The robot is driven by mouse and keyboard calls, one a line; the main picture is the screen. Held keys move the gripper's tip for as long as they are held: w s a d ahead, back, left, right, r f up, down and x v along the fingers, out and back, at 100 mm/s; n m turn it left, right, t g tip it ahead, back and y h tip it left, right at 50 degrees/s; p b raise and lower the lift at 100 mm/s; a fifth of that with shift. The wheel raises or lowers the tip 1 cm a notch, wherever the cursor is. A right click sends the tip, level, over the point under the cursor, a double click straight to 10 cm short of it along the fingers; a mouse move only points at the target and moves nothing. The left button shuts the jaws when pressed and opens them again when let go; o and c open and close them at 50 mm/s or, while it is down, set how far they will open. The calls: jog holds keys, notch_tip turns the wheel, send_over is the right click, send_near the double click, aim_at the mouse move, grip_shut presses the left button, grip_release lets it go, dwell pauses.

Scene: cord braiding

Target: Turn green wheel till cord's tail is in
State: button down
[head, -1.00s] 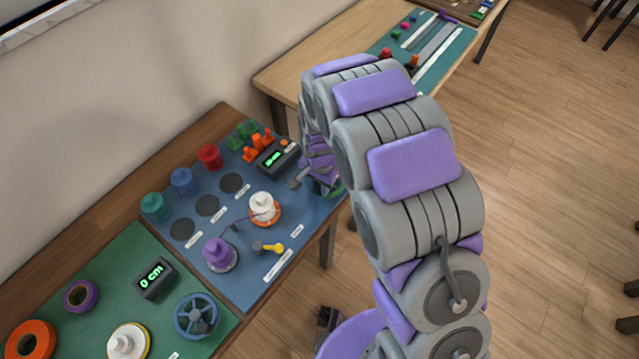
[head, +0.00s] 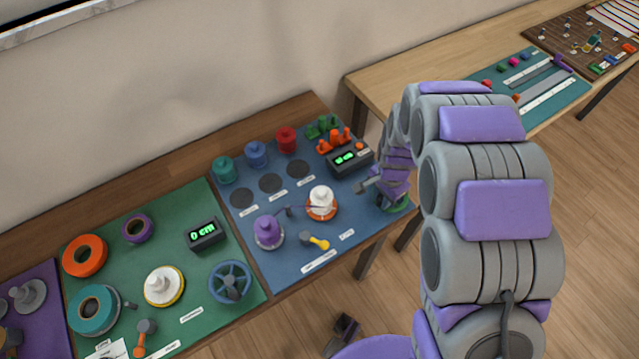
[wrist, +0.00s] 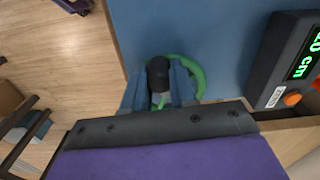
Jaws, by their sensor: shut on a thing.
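The green wheel (wrist: 201,78) lies at the right end of the blue mat, and part of its rim shows in the head view (head: 401,206). My gripper (wrist: 159,92) is shut on the wheel's dark knob (wrist: 158,72); in the head view my wrist hides most of the wheel. A white spool on an orange base (head: 321,202) stands left of the wheel. A thin cord runs from near it toward a purple spool (head: 268,231). I cannot make out the cord's tail.
A dark counter with green digits (head: 348,157) stands behind the wheel; it also shows in the wrist view (wrist: 290,65). A yellow-handled crank (head: 316,242) lies in front of the spools. Red, blue and teal spools line the back. A green mat (head: 190,320) with a blue wheel (head: 230,282) is to the left.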

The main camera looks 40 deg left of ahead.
jog(key=shift+p, duration=0.7)
jog(key=shift+w+a+f, duration=0.1)
jog(key=shift+a, duration=0.1)
jog(key=shift+w+a+b, duration=0.25)
jog(key=shift+a+b, duration=0.1)
jog(key=shift+a, duration=0.25)
jog(key=shift+w+a+b, duration=0.3)
jog(key=shift+w+a, duration=0.55)
jog(key=shift+w, duration=0.1)
jog(key=shift+w+a+p, duration=0.2)
jog(key=shift+w+p, duration=0.1)
jog(key=shift+w, duration=0.4)
jog(key=shift+w+p, duration=0.3)
jog(key=shift+w, duration=0.5)
jog(key=p, duration=0.3)
